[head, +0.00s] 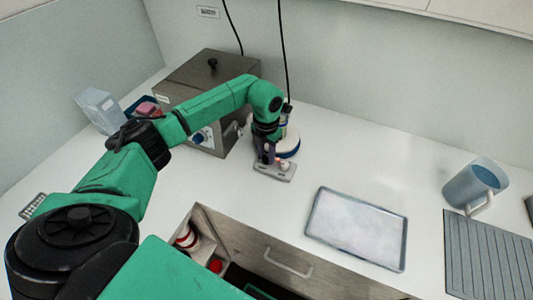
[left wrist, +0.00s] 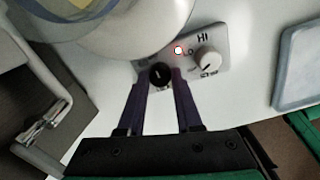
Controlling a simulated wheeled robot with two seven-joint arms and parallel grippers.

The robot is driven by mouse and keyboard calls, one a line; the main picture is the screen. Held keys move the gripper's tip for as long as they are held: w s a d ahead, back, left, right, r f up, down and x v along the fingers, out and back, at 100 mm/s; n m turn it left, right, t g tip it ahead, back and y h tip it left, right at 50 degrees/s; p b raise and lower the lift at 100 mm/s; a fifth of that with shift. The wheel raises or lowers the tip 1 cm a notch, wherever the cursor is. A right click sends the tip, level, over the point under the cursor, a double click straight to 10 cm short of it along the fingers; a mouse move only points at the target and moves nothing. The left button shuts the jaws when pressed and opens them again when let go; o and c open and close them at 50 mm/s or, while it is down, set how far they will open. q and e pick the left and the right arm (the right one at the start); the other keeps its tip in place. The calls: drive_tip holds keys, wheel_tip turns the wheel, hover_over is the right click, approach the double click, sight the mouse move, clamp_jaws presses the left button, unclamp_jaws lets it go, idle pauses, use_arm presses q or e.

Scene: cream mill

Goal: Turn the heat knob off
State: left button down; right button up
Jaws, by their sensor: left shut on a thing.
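A small grey appliance (head: 287,175) with a white and blue round vessel (head: 289,150) above it stands on the counter. In the left wrist view its panel (left wrist: 222,42) carries a black knob (left wrist: 160,73) and a white knob (left wrist: 207,61), with HI and LO marks near the white one. I cannot tell for sure which is the heat knob. My left gripper (head: 266,156) reaches down at the panel. In the left wrist view its dark fingers (left wrist: 160,80) are shut on the black knob, one on each side. The fingers hide part of the panel. My right gripper is not in view.
A shallow metal tray (head: 357,229) lies to the right, with a mug (head: 471,185) and a ribbed grey mat (head: 487,256) farther right. Below the counter's front edge is an open compartment with red and white items (head: 188,238).

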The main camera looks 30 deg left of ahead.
use_arm(q)
drive_tip(key=shift+n, duration=0.4)
drive_tip(key=shift+n+b, duration=0.35)
drive_tip(key=shift+n, duration=0.15)
drive_tip(key=n+b, duration=0.1)
drive_tip(key=n, duration=0.2)
drive_tip(key=n+b, duration=0.1)
drive_tip(key=n, duration=0.5)
drive_tip(key=shift+n, duration=0.3)
drive_tip(key=n, duration=0.6)
drive_tip(key=shift+r, duration=0.1)
drive_tip(key=n, duration=0.6)
drive_tip(key=shift+a, duration=0.1)
drive_tip(key=shift+n, duration=0.4)
